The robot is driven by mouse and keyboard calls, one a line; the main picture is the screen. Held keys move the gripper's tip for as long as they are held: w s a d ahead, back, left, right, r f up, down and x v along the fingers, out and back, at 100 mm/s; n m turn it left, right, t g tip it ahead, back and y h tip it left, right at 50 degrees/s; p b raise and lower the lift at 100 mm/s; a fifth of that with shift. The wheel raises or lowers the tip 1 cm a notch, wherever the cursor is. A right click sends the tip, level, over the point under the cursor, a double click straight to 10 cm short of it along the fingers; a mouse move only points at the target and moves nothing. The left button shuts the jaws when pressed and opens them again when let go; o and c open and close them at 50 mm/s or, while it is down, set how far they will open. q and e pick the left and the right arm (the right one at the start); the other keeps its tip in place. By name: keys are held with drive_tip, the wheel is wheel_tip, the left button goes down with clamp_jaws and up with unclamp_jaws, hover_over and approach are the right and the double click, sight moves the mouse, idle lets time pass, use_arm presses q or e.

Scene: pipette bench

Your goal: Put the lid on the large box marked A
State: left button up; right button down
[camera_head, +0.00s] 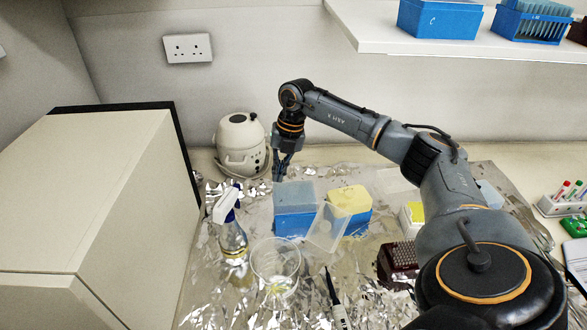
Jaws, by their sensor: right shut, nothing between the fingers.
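Two blue boxes stand close together on the foil-covered bench. The left blue box (294,224) has a grey-blue top; the right blue box (357,224) has a yellow top. I cannot read an A on either. A clear, translucent lid (326,230) is tilted in front of and between them, seemingly leaning on the right one. My right gripper (281,174) points down at the back left edge of the left box, shut and empty. I cannot tell if it touches the box. My left gripper is out of view.
A spray bottle (233,238), a clear beaker (276,268) and a pipette (334,300) stand or lie in front. A white rounded device (240,145) is behind left. A dark red rack (398,262) is right, partly behind my arm. A shelf (400,42) overhangs the back right.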

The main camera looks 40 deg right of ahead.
sight(294, 189)
drive_tip(key=d, duration=0.1)
drive_tip(key=s+d+g+h, duration=0.1)
drive_tip(key=d+h, duration=0.1)
drive_tip(key=shift+s+f+m, duration=0.1)
drive_tip(key=shift+s+m, duration=0.15)
drive_tip(key=shift+m, duration=0.15)
drive_tip(key=shift+s+d+f, duration=0.15)
drive_tip(key=shift+s+d, duration=0.05)
drive_tip(key=shift+d, duration=0.1)
wheel_tip(294, 189, down, 2)
drive_tip(key=shift+s+b, duration=0.1)
drive_tip(key=shift+b, duration=0.85)
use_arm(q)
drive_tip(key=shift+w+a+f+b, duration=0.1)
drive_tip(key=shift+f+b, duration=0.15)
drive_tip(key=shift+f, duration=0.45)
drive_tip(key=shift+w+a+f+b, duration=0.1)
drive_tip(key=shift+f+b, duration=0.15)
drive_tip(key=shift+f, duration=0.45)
use_arm(e)
drive_tip(key=shift+f, duration=0.65)
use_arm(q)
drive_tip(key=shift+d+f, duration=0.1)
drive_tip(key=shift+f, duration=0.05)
use_arm(e)
drive_tip(key=shift+f, duration=0.3)
